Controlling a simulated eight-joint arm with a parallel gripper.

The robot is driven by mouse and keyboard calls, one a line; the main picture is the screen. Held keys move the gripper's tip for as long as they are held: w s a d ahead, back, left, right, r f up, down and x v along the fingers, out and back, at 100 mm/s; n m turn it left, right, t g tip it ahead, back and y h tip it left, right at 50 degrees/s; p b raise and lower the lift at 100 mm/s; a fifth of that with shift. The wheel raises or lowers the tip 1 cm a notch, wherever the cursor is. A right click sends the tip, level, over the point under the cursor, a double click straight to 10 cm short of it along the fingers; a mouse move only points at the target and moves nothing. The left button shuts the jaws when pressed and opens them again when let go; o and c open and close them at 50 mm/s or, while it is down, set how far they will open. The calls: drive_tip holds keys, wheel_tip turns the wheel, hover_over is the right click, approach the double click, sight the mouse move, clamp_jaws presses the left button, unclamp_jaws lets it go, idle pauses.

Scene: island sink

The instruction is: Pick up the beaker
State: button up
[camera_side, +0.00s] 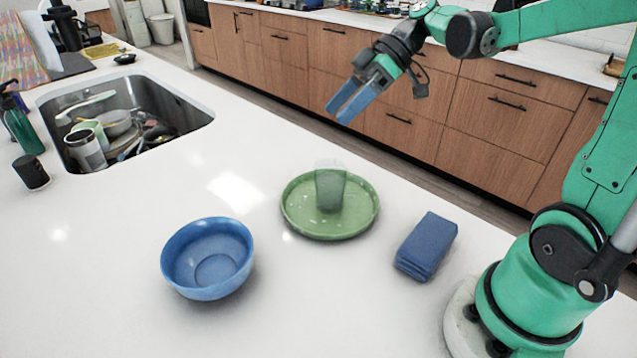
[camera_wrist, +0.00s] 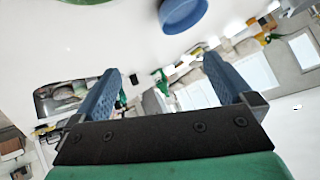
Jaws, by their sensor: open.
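My gripper (camera_side: 338,112) is open and empty, with two blue fingers. It is in the air above and beyond the plate, clear of the beaker. In the wrist view my gripper (camera_wrist: 160,85) shows its two fingers spread wide with nothing between them. The beaker cannot be made out in the wrist view; only an edge of the green plate (camera_wrist: 85,1) shows at the top.
A blue bowl (camera_side: 207,262) stands left of the plate, and a folded blue cloth (camera_side: 426,246) lies to its right. A sink (camera_side: 190,112) with dishes is at the far left. A green bottle (camera_side: 22,130) and a black cup (camera_side: 31,173) stand near it. Bare white counter surrounds the plate.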

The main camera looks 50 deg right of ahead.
drive_tip(key=d+n+y, duration=0.4)
drive_tip(key=d+n, duration=0.1)
approach(319, 181)
drive_tip(key=shift+w+a+f, duration=0.5)
drive_tip(key=shift+a+f, duration=0.05)
drive_tip(key=shift+f, duration=0.25)
drive_tip(key=shift+x, duration=2.8)
drive_tip(key=shift+d, duration=0.1)
drive_tip(key=shift+c, duration=0.2)
drive_tip(key=c, duration=1.1)
drive_tip(key=shift+c, duration=0.2)
drive_tip(key=shift+r, duration=0.1)
wheel_tip(319, 181, up, 20)
drive_tip(key=shift+f, duration=0.25)
